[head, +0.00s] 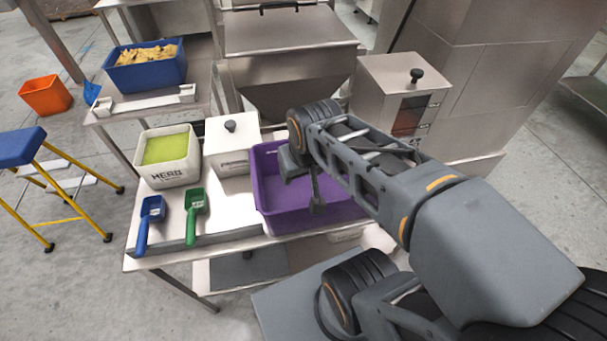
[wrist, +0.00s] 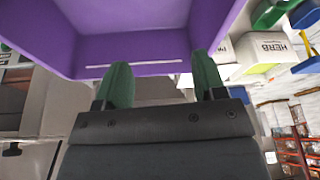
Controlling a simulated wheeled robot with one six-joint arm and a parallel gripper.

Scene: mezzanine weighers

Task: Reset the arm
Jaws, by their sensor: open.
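My gripper (head: 310,197) is over the purple crate (head: 350,213) on the steel table, with its fingers pointing down. My arm reaches in from the lower right of the head view. In the wrist view, the two dark green fingers of my gripper (wrist: 161,70) stand apart with nothing between them. The purple crate (wrist: 130,45) fills the top of that view beyond the fingertips. In the head view part of the crate is hidden behind my arm, and I cannot tell whether the fingers touch it.
Left of the crate are a green scoop (head: 194,213), a blue scoop (head: 150,220), a white HERB tub (head: 168,175) and a lidded white box (head: 230,155). A steel hopper (head: 283,80) and cabinet (head: 385,105) stand behind. A yellow-legged stool (head: 20,148) is at far left.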

